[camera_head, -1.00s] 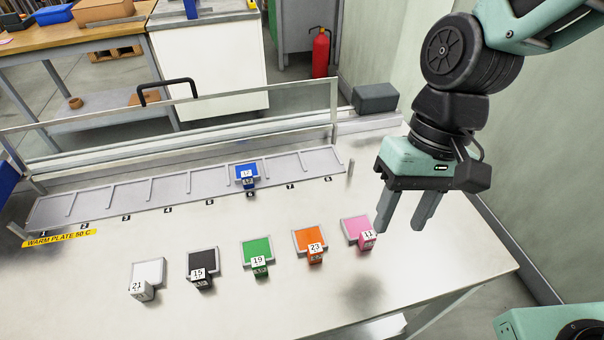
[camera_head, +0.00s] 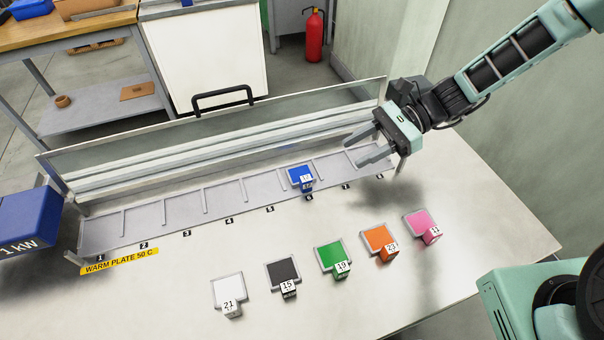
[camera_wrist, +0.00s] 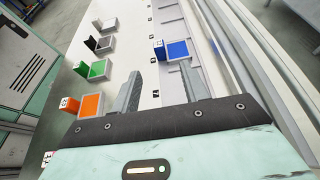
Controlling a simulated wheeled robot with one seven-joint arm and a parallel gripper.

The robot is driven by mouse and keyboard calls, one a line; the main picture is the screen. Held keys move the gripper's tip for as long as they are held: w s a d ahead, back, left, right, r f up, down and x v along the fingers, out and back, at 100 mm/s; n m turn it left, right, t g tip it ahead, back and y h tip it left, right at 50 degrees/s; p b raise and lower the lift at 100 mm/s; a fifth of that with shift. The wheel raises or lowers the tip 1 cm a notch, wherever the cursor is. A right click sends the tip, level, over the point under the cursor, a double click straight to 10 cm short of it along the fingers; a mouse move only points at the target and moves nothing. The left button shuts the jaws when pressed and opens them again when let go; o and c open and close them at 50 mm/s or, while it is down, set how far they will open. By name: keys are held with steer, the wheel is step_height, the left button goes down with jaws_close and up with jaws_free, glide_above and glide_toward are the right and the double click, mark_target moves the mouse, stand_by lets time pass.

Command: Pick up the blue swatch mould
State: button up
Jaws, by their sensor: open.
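The blue swatch mould (camera_head: 301,175) sits on the grey slotted rack of the warm plate, in the slot by label 6. Its numbered tab faces the front. In the wrist view the blue mould (camera_wrist: 177,49) lies beyond my fingertips, near the right finger. My gripper (camera_head: 352,147) is open and empty, to the right of the blue mould and above the right end of the rack. In the wrist view both fingers of my gripper (camera_wrist: 161,70) stand apart with nothing between them.
A row of white (camera_head: 229,290), black (camera_head: 282,270), green (camera_head: 332,256), orange (camera_head: 379,239) and pink (camera_head: 421,223) moulds lies on the table in front. A clear guard (camera_head: 300,112) with a black handle (camera_head: 222,97) stands behind the rack. A blue box (camera_head: 28,222) is at left.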

mark_target(309, 177)
steer(key=p+x, duration=0.3)
steer(key=x, duration=0.9)
steer(key=shift+s+a+f, duration=0.15)
steer(key=shift+f, duration=0.05)
jaws_close()
